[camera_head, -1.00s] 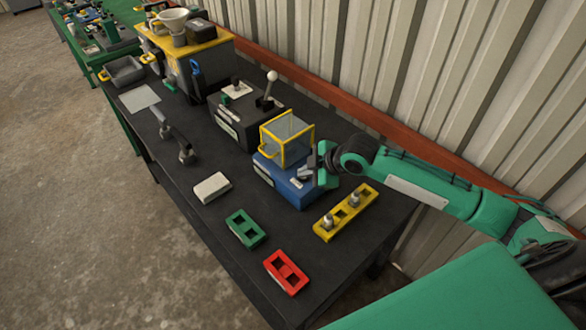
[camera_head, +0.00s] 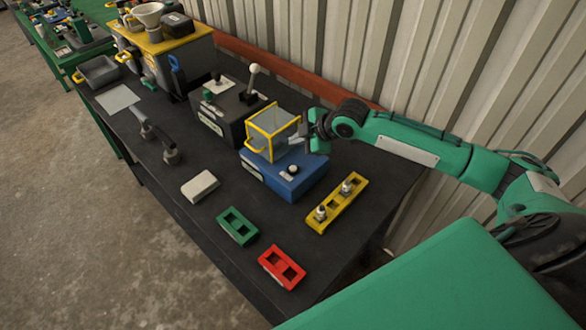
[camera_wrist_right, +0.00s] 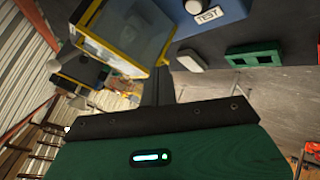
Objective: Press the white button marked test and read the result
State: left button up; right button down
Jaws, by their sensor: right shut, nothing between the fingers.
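A blue box (camera_head: 285,180) sits on the dark bench with a clear, yellow-framed cover (camera_head: 272,132) on its top. In the right wrist view a plate marked TEST (camera_wrist_right: 208,15) is on the blue side, with the white button (camera_wrist_right: 193,5) at the top edge. My right gripper (camera_head: 311,138) is shut and empty, beside the cover's right side, behind the button and apart from it. I cannot tell whether it touches the cover. No result can be read. My left gripper is not in view.
A yellow block (camera_head: 337,204) with metal pegs, a red block (camera_head: 282,267), a green block (camera_head: 237,227) and a pale block (camera_head: 200,186) lie in front. A dark lever box (camera_head: 232,112) stands left. The corrugated wall (camera_head: 400,60) is close behind.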

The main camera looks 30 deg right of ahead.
jog(key=b, duration=0.6)
send_over(297, 171)
notch_tip(297, 171, down, 7)
jog(key=shift+r, duration=0.1)
jog(key=shift+f, duration=0.55)
jog(key=shift+f, duration=0.15)
dwell(1.0)
jog(key=shift+f, duration=0.3)
jog(key=shift+f, duration=0.4)
dwell(0.6)
jog(key=shift+r, duration=0.1)
jog(key=shift+r+p, duration=0.75)
jog(key=shift+p, duration=0.2)
